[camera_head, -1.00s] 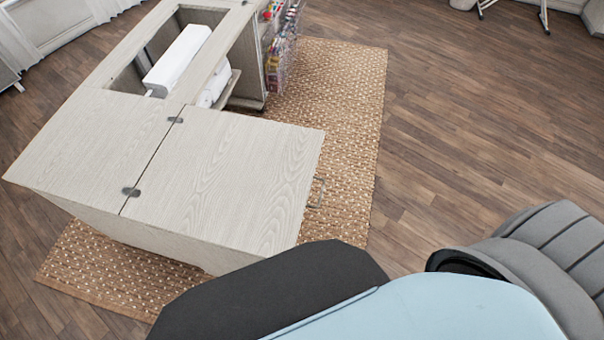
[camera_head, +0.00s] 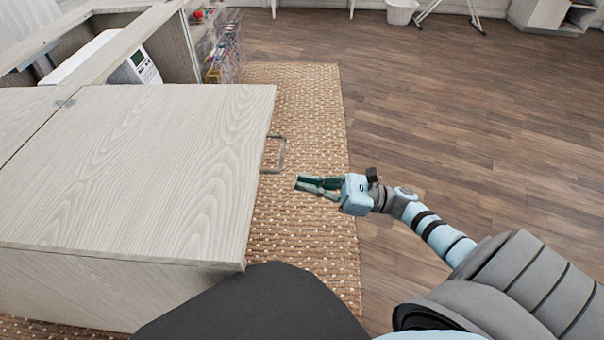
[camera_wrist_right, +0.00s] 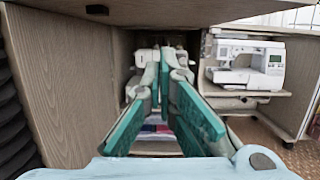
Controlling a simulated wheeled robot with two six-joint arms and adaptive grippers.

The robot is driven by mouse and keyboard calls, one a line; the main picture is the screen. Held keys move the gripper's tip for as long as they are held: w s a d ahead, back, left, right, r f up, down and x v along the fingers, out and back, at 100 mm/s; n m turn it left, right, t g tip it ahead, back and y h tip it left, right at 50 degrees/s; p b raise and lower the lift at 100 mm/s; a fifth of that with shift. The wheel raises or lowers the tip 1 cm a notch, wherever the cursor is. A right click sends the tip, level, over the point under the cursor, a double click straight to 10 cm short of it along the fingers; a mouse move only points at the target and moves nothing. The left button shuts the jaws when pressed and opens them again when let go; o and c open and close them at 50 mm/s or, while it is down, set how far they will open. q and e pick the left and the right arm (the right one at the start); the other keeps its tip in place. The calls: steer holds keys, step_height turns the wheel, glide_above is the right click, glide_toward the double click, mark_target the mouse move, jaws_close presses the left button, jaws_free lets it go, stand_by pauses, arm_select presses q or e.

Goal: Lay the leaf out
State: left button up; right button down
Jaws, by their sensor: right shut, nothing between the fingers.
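The leaf (camera_head: 150,165) is a pale wood-grain panel that lies flat, level with the cabinet top (camera_head: 22,118), with a hinge on the seam between them. A metal handle (camera_head: 273,155) sticks out from its right edge. My right gripper (camera_head: 300,184) is shut and empty, to the right of the leaf and just past the handle, apart from both. In the right wrist view its teal fingers (camera_wrist_right: 165,60) point into the space under a wooden panel overhead (camera_wrist_right: 180,10). My left gripper is not in view.
A white sewing machine (camera_head: 138,66) sits in the cabinet opening and also shows in the right wrist view (camera_wrist_right: 248,65). Clear bins of colourful supplies (camera_head: 218,45) hang behind the leaf. A woven rug (camera_head: 310,130) lies below. The wooden floor (camera_head: 450,120) at right is clear.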

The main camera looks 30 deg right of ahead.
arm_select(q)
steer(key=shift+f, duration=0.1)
arm_select(e)
steer(key=w+a+r, duration=0.4)
steer(key=a+r, duration=0.1)
steer(key=a, duration=0.1)
steer(key=shift+w+r, duration=0.35)
steer(key=shift+r, duration=0.05)
